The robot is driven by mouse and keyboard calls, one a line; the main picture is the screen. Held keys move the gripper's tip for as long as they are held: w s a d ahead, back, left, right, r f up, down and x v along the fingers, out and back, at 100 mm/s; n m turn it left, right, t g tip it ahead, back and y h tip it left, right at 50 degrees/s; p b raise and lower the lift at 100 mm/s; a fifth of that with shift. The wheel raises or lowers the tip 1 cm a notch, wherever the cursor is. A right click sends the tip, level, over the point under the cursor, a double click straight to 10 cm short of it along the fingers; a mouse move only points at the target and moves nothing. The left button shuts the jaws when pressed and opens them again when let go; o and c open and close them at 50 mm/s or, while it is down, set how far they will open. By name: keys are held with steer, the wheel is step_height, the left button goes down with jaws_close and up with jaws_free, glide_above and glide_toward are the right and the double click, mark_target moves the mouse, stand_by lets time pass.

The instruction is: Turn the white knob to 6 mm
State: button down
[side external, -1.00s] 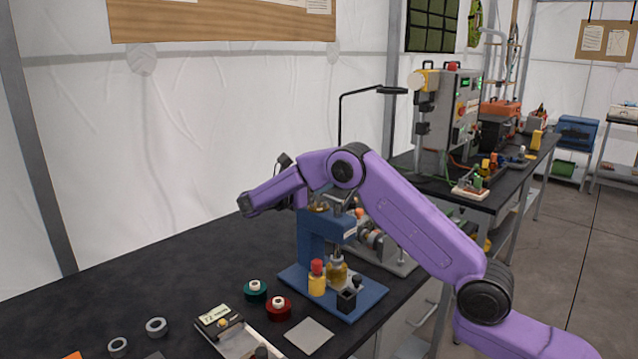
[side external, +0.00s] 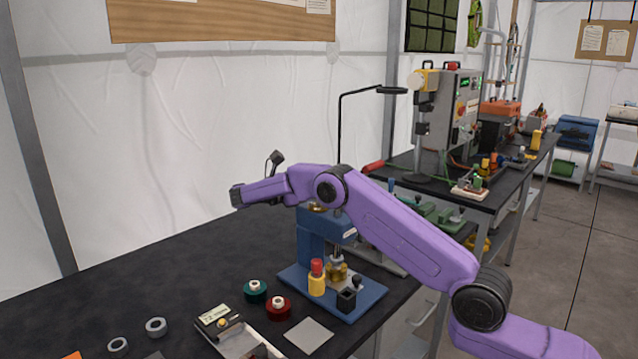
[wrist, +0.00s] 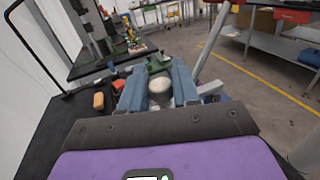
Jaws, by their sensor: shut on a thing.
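In the wrist view, the blue fingers of my gripper (wrist: 159,74) stand on both sides of a rounded white knob (wrist: 160,88), and the gripper is shut on it. A knob scale or millimetre reading cannot be made out. My fingers and the white knob cannot be made out there.
A red-capped yellow bottle (side external: 317,279) stands on the press base. A teal spool (side external: 256,291), a red spool (side external: 278,308) and a grey square plate (side external: 309,335) lie in front. The bench's back left is clear.

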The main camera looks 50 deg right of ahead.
steer(key=shift+a, duration=0.15)
steer(key=c, duration=0.9)
jaws_free()
steer(key=shift+c, duration=0.2)
step_height(320, 180, up, 7)
steer(key=w+a, duration=0.1)
steer(key=a, duration=0.1)
steer(key=shift+a, duration=0.35)
